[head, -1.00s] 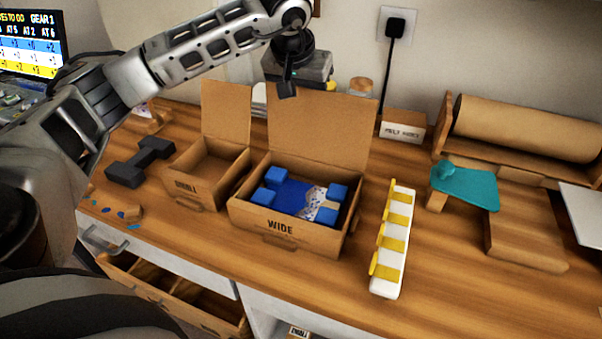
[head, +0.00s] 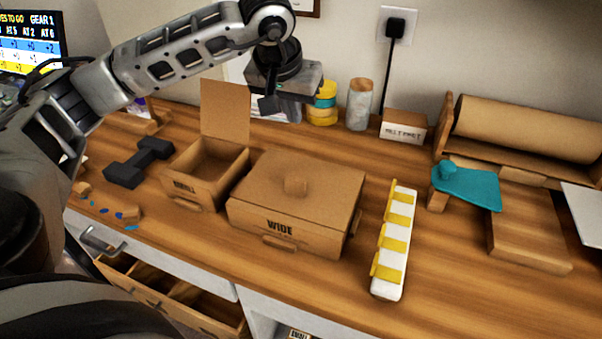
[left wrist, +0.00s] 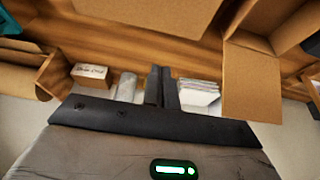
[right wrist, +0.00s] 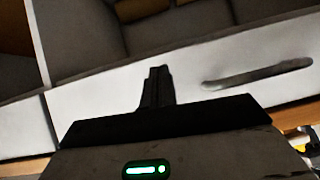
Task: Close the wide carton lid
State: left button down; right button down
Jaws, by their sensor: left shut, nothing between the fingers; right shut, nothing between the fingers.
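The wide carton (head: 290,238) stands on the wooden desk with its label facing me. Its lid (head: 325,187) lies down flat over the box, with a small cardboard knob on top, and hides the contents. In the left wrist view the top of the carton (left wrist: 165,10) shows at the upper edge. My left gripper (head: 268,104) is shut and empty, above the desk behind the carton and apart from the lid. Its closed fingers also show in the left wrist view (left wrist: 161,88). My right gripper (right wrist: 157,88) is shut and empty in front of a white drawer front.
The small carton (head: 207,170) stands open to the left, lid upright. A black dumbbell-shaped object (head: 139,163) lies beyond it. A white strip with yellow clips (head: 394,240) lies close on the right. Jars (head: 359,105) and a labelled box (head: 403,126) stand behind. A drawer (head: 165,295) is open below.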

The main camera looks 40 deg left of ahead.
jog(key=shift+s+f+g, duration=0.3)
jog(key=shift+s+f, duration=0.05)
jog(key=shift+f, duration=0.05)
jog(key=r+p, duration=0.6)
jog(key=p, duration=0.1)
jog(key=shift+w+d, duration=0.15)
jog(key=shift+d, duration=0.1)
dwell(1.8)
